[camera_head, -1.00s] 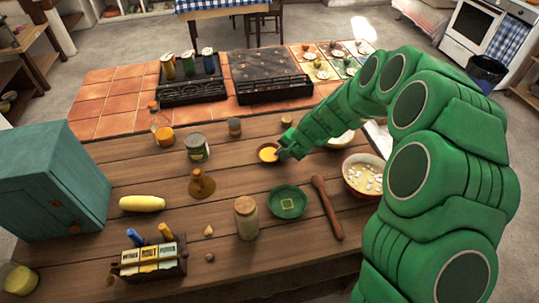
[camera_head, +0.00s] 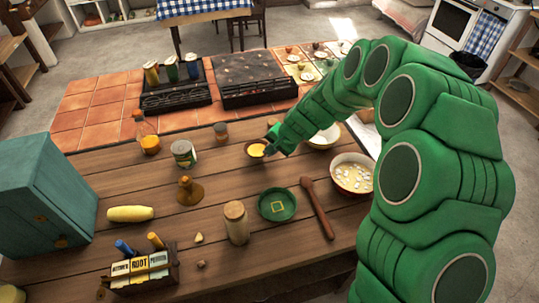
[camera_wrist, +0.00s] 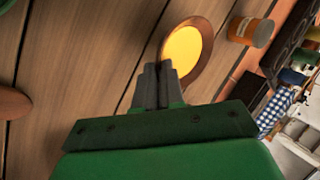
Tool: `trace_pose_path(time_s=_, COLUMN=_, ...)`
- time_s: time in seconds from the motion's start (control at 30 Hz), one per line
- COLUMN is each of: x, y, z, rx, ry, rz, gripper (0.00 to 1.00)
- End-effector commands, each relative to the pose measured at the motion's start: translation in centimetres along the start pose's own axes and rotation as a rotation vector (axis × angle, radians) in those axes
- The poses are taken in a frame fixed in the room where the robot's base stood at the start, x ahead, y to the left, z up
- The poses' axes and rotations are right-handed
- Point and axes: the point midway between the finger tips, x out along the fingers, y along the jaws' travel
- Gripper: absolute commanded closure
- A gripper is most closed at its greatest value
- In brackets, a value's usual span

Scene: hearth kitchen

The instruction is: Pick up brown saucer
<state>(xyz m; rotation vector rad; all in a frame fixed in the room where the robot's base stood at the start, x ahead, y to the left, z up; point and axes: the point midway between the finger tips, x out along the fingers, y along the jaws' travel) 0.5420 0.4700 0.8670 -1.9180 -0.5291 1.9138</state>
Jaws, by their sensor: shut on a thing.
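The brown saucer (camera_head: 247,147) has a brown rim around a round yellow middle. It is at the back middle of the wooden table, and it also shows in the wrist view (camera_wrist: 208,55) just beyond my fingertips. My gripper (camera_head: 270,151) comes from the right and is shut on the saucer's near edge. In the wrist view the grey fingers (camera_wrist: 160,82) are close together at the rim. The saucer looks tilted and a little above the wood. Part of its right edge is hidden by my gripper in the head view.
A pale bowl (camera_head: 325,137) stands close behind my gripper, and a bowl with white bits (camera_head: 352,175) stands to the right. A green saucer (camera_head: 276,205), a wooden spoon (camera_head: 318,208) and a jar (camera_head: 236,222) are in front. A tin (camera_head: 184,154) stands left.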

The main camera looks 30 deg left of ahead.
Motion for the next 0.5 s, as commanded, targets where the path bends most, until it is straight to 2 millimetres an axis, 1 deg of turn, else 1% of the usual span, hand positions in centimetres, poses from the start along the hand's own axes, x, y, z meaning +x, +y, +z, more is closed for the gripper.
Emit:
trace_pose_path(time_s=0.03, x=-0.8, y=-0.2, z=0.2, rx=0.0, ry=0.003, rz=-0.002, gripper=1.0)
trace_pose_path(time_s=0.17, x=-2.4, y=-0.1, z=1.2, rx=0.001, ry=0.0, rz=-0.001, gripper=1.0)
trace_pose_path(time_s=0.5, x=-7.1, y=-0.4, z=3.7, rx=-0.001, ry=0.002, rz=-0.002, gripper=1.0)
